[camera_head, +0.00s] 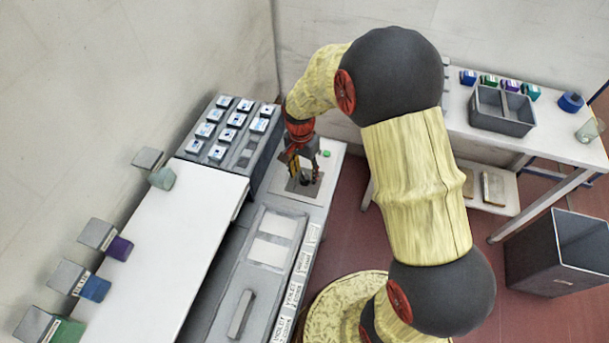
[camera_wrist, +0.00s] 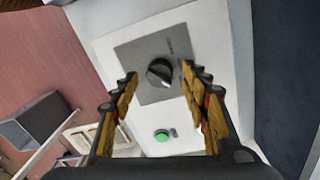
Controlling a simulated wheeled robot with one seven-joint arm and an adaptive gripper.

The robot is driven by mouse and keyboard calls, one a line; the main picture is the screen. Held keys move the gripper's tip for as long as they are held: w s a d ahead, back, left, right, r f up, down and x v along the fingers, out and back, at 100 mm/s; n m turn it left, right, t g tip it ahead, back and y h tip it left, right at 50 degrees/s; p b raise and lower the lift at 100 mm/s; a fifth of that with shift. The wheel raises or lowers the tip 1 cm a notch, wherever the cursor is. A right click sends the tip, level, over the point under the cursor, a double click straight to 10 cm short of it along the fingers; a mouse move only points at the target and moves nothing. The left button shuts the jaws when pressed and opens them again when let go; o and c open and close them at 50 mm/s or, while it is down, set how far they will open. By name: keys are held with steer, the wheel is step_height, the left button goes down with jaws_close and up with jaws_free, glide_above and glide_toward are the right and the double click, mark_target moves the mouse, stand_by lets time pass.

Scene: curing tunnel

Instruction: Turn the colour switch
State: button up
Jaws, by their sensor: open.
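The colour switch (camera_wrist: 160,72) is a round black knob with a light pointer mark on a grey square plate (camera_wrist: 128,50), with small lettering beside it. In the wrist view it lies between and beyond my gripper's (camera_wrist: 167,88) fingertips, which are apart and hold nothing. In the head view my gripper (camera_head: 303,170) is over the grey plate (camera_head: 292,187) at the far end of the machine top, and it partly hides the knob. I cannot tell whether a finger touches the knob.
A green button (camera_wrist: 162,135) is close to the switch. A grey rack (camera_head: 186,146) of small labelled boxes stands to the left of my gripper. A white table (camera_head: 560,146) with a grey divided bin (camera_head: 502,125) stands at the right, and a dark open bin (camera_head: 560,250) stands on the floor.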

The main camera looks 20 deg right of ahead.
steer(key=shift+f, duration=0.55)
steer(key=c, duration=1.1)
steer(key=shift+c, duration=0.3)
